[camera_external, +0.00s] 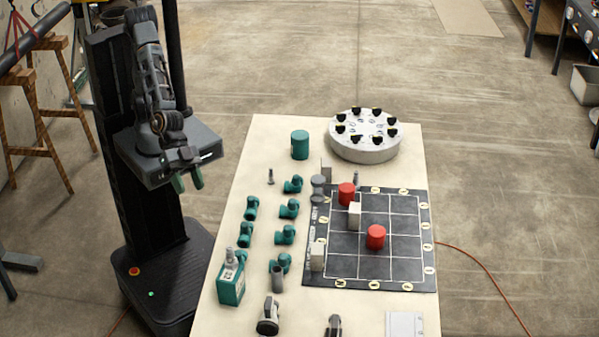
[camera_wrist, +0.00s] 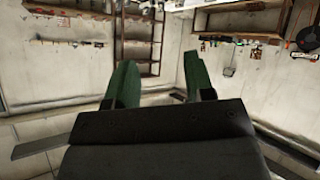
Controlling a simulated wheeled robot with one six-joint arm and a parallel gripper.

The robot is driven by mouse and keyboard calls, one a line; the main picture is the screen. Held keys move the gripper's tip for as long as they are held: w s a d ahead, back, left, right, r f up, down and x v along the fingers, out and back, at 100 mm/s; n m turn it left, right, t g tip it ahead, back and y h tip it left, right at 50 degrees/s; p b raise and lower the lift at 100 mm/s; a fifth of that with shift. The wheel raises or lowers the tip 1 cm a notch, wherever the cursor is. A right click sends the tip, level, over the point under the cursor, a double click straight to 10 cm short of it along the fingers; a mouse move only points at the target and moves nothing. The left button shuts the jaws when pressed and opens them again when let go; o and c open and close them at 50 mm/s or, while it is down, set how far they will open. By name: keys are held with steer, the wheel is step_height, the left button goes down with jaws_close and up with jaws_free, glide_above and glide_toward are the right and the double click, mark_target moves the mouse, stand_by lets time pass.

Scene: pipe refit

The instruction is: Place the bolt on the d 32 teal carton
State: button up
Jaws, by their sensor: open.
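A teal carton (camera_external: 230,292) with a pale label stands at the table's front left. A small grey bolt-like piece (camera_external: 230,256) stands upright on top of it. A similar small grey bolt (camera_external: 270,177) stands on the table behind the teal fittings, and another grey upright piece (camera_external: 355,178) stands near the mat's back edge. I cannot tell which bolt is meant or read any size marking. My gripper (camera_external: 188,182) is open and empty, left of the table and apart from everything. Its green fingers also show in the wrist view (camera_wrist: 160,82), facing the wall.
Several teal pipe fittings (camera_external: 288,209) stand in rows along the table's left side. A dark grid mat (camera_external: 404,270) holds red cylinders (camera_external: 376,237) and pale blocks. A teal cylinder (camera_external: 300,145) and a round white stand (camera_external: 364,152) with black knobs are at the back.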

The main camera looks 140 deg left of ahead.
steer(key=s+a+r+g, duration=0.1)
steer(key=s+a+g, duration=0.1)
steer(key=s+a, duration=0.2)
steer(key=s+a+r+g+y, duration=0.1)
steer(key=s+a, duration=0.3)
steer(key=s, duration=0.7)
steer(key=s+a+r+m+g+y, duration=0.1)
steer(key=s+a+g, duration=0.2)
steer(key=s, duration=0.4)
steer(key=shift+s+a, duration=0.3)
steer(key=shift+a, duration=0.15)
steer(key=shift+o, duration=0.4)
steer(key=shift+f, duration=0.1)
